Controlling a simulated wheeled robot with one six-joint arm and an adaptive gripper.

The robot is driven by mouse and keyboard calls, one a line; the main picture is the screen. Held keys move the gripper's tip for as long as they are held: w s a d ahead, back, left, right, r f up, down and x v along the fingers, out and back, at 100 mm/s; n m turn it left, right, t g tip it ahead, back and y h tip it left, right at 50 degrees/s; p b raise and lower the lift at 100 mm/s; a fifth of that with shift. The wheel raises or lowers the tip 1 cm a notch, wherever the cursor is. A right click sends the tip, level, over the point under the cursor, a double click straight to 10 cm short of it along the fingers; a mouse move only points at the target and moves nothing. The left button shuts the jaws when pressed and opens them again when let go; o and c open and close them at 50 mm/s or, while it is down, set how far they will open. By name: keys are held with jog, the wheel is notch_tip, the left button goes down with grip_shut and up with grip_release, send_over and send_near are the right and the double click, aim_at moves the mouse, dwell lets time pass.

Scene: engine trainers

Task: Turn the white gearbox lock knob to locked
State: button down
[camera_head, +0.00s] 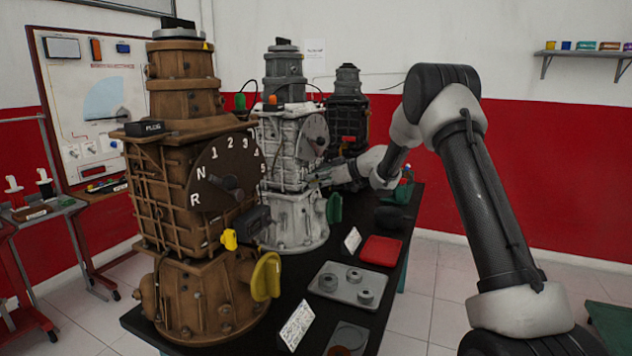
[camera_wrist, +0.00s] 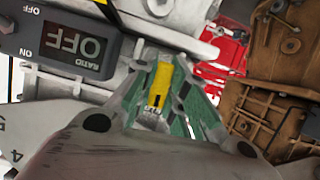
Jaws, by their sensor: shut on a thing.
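The white gearbox (camera_head: 285,214) stands behind the brown one on the dark table. Its small yellow lock knob (camera_wrist: 160,84) shows in the wrist view between my fingertips, beside a dark display box (camera_wrist: 65,38) reading RATIO OFF upside down. My gripper (camera_wrist: 158,95) is shut on the knob, with green finger pads on both sides of it. In the head view my gripper (camera_head: 318,181) reaches the gearbox's right side from the right, small and partly hidden. The lettering on the knob is too small to read, so I cannot tell its setting.
The brown gearbox (camera_head: 190,285) stands nearest, with a large yellow handle (camera_head: 265,277). A green handle (camera_head: 334,208) sticks out below my gripper. A grey tray with round parts (camera_head: 327,282) and a red tray (camera_head: 381,250) lie on the table. A dark gearbox (camera_head: 347,110) stands behind.

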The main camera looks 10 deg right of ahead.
dwell(0.4)
jog(key=c, duration=1.4)
grip_release()
jog(key=shift+c, duration=0.2)
jog(key=v, duration=1.2)
jog(key=shift+w+d, duration=0.1)
